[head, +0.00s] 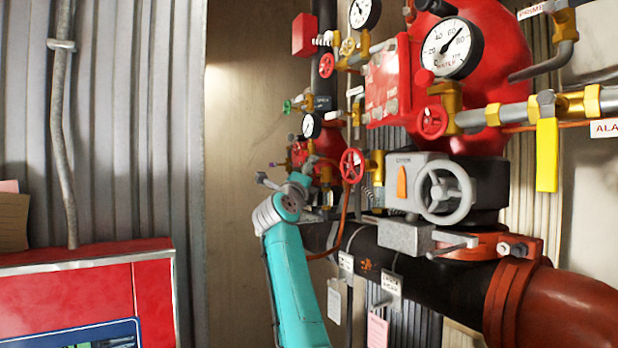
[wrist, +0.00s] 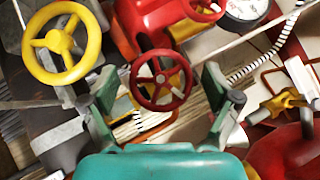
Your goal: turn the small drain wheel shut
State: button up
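A small red spoked handwheel (wrist: 160,79) is in the middle of the wrist view. My gripper (wrist: 158,90) is open, with one finger left of this wheel and one right; gaps show on both sides. I cannot tell how far the wheel is beyond the fingertips. In the head view, my teal arm reaches up to the pipework, and its fingers are not clearly visible. A red wheel (head: 351,165) is right of the arm's end, and a small dark red wheel (head: 299,154) is just above it. No label shows which is the drain wheel.
A yellow handwheel (wrist: 57,43) is at upper left in the wrist view. In the head view, a large grey handwheel (head: 445,192), gauges (head: 453,48) and a thick black pipe (head: 427,278) crowd the right. A red cabinet (head: 155,300) stands lower left.

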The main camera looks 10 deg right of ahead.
jog(key=shift+s+a, duration=0.1)
jog(key=v, duration=1.1)
jog(key=shift+s+a+f, duration=0.15)
jog(key=shift+s+a, duration=0.05)
jog(key=shift+s, duration=0.1)
jog(key=w+d+r+n, duration=0.1)
jog(key=w+d, duration=0.1)
jog(key=w, duration=0.1)
jog(key=w+d+r+n+g+y, duration=0.1)
jog(key=w, duration=0.2)
jog(key=w+d+r+n+g+y, duration=0.1)
jog(key=w+d+r+n, duration=0.1)
jog(key=w, duration=0.1)
jog(key=shift+w+d, duration=0.3)
jog(key=shift+d, duration=0.05)
dwell(0.3)
jog(key=c, duration=1.1)
jog(key=shift+f, duration=0.1)
jog(key=shift+c, duration=0.2)
